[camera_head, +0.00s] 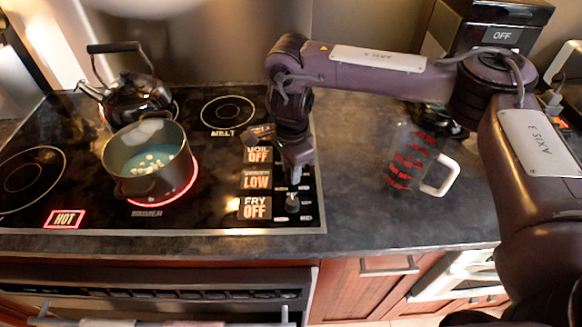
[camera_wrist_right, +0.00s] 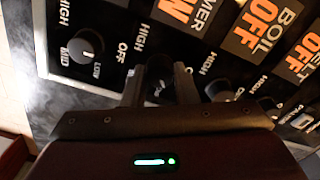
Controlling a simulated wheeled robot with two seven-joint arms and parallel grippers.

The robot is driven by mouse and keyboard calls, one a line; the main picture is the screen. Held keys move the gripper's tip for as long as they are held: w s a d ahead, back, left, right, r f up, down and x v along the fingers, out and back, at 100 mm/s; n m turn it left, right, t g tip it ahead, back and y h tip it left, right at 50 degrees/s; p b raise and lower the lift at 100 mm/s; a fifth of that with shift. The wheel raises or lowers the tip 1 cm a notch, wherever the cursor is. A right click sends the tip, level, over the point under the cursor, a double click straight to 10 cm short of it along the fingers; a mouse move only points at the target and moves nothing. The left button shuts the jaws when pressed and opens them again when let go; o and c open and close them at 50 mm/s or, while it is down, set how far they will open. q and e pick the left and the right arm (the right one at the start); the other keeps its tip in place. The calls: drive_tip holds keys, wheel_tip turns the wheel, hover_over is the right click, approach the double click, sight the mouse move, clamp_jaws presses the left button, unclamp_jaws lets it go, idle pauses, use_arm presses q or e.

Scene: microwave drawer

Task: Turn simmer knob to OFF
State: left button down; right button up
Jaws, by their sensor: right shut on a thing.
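The simmer knob (camera_wrist_right: 159,78) sits between the two fingers of my right gripper (camera_wrist_right: 160,88) in the right wrist view. The gripper is shut on it. In the head view my right gripper (camera_head: 295,172) reaches down onto the knob column beside the labels and hides the knob. The simmer label (camera_head: 256,180) reads LOW in the head view. The simmer burner (camera_head: 192,190) glows red under a pot. My left gripper is not in view.
The fry knob (camera_head: 292,203) and the boil knob (camera_wrist_right: 219,90) stand close on either side. A pot (camera_head: 120,185) with pale pieces in liquid and a dark kettle (camera_head: 138,98) stand on the cooktop. A glass jug (camera_head: 405,160) stands on the counter at right.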

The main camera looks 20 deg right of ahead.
drive_tip(key=n, duration=0.3)
drive_tip(key=shift+w+r, duration=0.15)
drive_tip(key=n+b, duration=0.1)
drive_tip(key=n, duration=0.1)
drive_tip(key=shift+n, duration=0.3)
drive_tip(key=shift+r+n, duration=0.1)
drive_tip(key=shift+n, duration=0.6)
drive_tip(key=shift+r+n+p, duration=0.1)
drive_tip(key=shift+n+p, duration=0.4)
drive_tip(key=shift+n, duration=0.3)
drive_tip(key=shift+n+p, duration=0.35)
drive_tip(key=shift+n, duration=0.15)
drive_tip(key=shift+f, duration=0.2)
drive_tip(key=o, duration=0.7)
drive_tip(key=shift+c, duration=0.2)
drive_tip(key=o, duration=0.3)
